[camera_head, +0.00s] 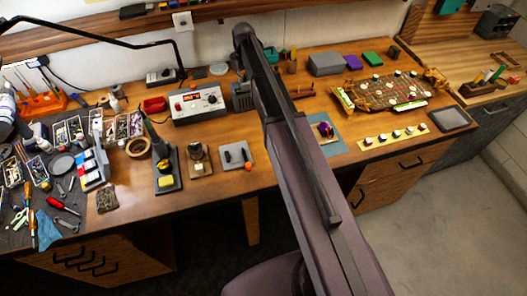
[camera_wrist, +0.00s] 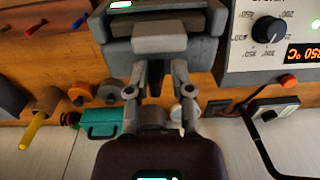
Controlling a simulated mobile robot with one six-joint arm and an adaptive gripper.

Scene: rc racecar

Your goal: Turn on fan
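A dark grey box-shaped device, which looks like the fan (camera_head: 241,97), stands just right of the soldering station in the head view, partly behind my arm. In the wrist view a dark grey device (camera_wrist: 195,50), likely the same one, fills the top centre. It has a lighter grey block on its near side and a small green light at its top edge. My gripper (camera_wrist: 158,82) points at it, its two fingers apart with a narrow empty gap between them. Whether the fingers touch it I cannot tell. In the head view my arm hides the gripper.
The soldering station (camera_head: 198,103) with knob and orange display is close beside the device; it also shows in the wrist view (camera_wrist: 270,40). A teal case (camera_wrist: 100,122) lies near the wall.

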